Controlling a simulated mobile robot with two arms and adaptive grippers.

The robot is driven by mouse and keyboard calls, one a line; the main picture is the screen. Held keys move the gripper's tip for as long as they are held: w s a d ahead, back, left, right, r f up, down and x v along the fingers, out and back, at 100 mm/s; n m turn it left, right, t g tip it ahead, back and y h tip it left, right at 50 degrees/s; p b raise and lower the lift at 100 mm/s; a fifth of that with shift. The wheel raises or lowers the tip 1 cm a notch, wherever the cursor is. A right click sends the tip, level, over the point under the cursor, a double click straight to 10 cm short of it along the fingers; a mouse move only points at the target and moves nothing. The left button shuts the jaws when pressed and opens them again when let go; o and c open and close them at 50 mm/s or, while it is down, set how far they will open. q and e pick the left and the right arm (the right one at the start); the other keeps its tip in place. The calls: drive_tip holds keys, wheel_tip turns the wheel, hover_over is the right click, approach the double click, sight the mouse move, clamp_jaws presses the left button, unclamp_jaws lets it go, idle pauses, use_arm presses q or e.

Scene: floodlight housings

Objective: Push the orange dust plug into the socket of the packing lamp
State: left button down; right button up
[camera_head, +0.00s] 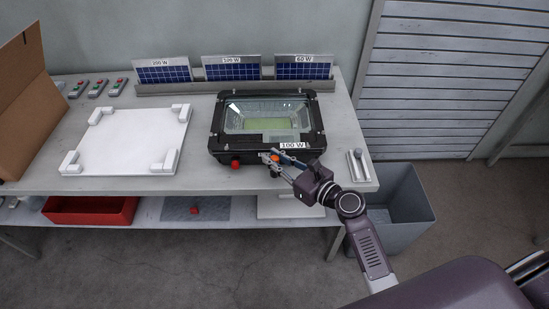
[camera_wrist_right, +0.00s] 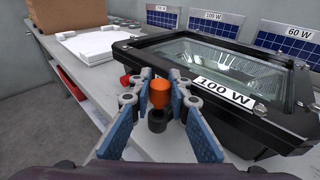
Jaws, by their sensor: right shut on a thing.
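The packing lamp (camera_head: 216,140) is a black floodlight housing with a glass front and a "100 W" label, lying on the table. It fills the right half of the right wrist view (camera_wrist_right: 262,132). The orange dust plug (camera_wrist_right: 160,94) is between the blue-padded fingertips of my right gripper (camera_wrist_right: 160,90), which is shut on it at the lamp's front edge. A black cylindrical part (camera_wrist_right: 157,121) shows just below the plug; I cannot tell whether it is the socket or part of the plug. A red cap (camera_head: 236,164) sits left of the gripper on the lamp's front. My left gripper is out of view.
A white tray with corner blocks (camera_head: 128,138) lies left of the lamp. Labelled solar panels (camera_head: 232,69) stand behind it. A cardboard box (camera_head: 28,90) is at far left. A red bin (camera_head: 90,217) is on the lower shelf, a grey bin (camera_head: 405,222) beside the table.

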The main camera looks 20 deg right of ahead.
drive_tip(key=shift+p, duration=0.35)
idle(0.7)
drive_tip(key=shift+f+b, duration=1.1)
drive_tip(key=shift+f, duration=0.2)
drive_tip(key=o, duration=0.9)
drive_tip(key=v, duration=1.2)
drive_tip(key=shift+s, duration=0.1)
